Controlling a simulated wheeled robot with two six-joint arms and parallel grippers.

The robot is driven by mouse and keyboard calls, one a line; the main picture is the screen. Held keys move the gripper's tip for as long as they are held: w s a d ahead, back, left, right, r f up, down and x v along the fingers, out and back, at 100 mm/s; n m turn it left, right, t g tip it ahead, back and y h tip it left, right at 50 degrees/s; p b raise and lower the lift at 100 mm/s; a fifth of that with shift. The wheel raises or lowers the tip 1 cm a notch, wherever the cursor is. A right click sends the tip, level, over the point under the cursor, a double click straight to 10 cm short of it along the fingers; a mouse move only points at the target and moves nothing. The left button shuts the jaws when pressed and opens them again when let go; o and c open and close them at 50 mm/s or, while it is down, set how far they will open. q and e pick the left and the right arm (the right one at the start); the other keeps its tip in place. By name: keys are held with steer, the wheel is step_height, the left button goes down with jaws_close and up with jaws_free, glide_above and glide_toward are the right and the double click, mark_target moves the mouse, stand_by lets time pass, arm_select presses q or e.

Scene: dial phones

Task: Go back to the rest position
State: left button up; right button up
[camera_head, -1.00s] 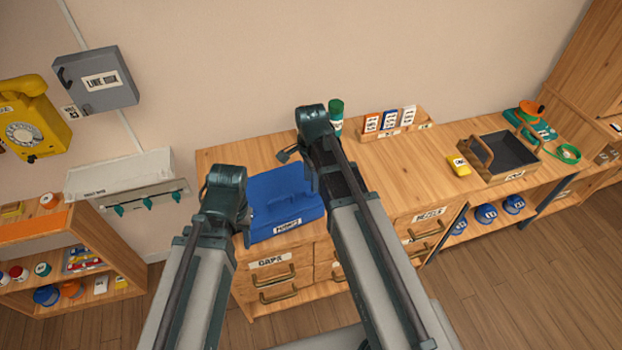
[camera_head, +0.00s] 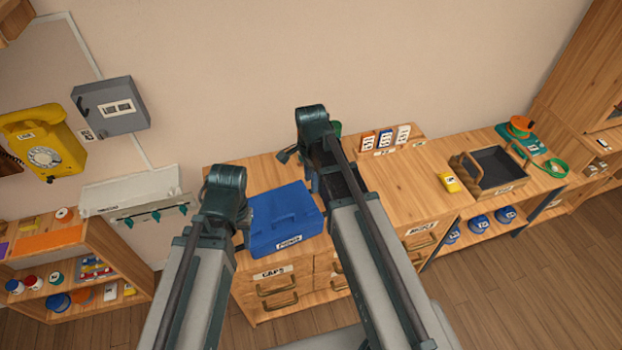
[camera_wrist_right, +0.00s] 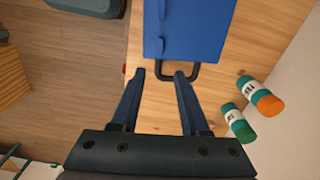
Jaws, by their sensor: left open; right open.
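My right gripper (camera_wrist_right: 160,75) is open, with nothing between its fingers in the right wrist view. Its fingers point toward the blue case (camera_head: 285,222) and its dark handle (camera_wrist_right: 180,71), over the wooden top. In the head view the right arm stands in front of the cabinet, just right of the case, and hides most of its gripper. My left gripper (camera_head: 242,216) is at the case's left edge in the head view, mostly hidden behind its own wrist. I cannot tell how far it is from the case.
A yellow dial phone (camera_head: 43,143) and a grey box (camera_head: 110,107) hang on the wall. A wooden shelf (camera_head: 120,254) stands left. Two canisters (camera_wrist_right: 262,98) stand near the wall.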

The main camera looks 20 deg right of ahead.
steer(key=s+a+f+n+b, duration=0.3)
steer(key=s+a+n, duration=0.2)
steer(key=n, duration=0.5)
steer(key=s+a+f+n+h+b, duration=0.1)
steer(key=s+a+f+n+b, duration=0.2)
steer(key=s+n, duration=0.6)
steer(key=shift+a+f+n+b, duration=0.35)
steer(key=shift+a+n, duration=0.15)
steer(key=shift+a, duration=0.85)
steer(key=shift+s, duration=0.1)
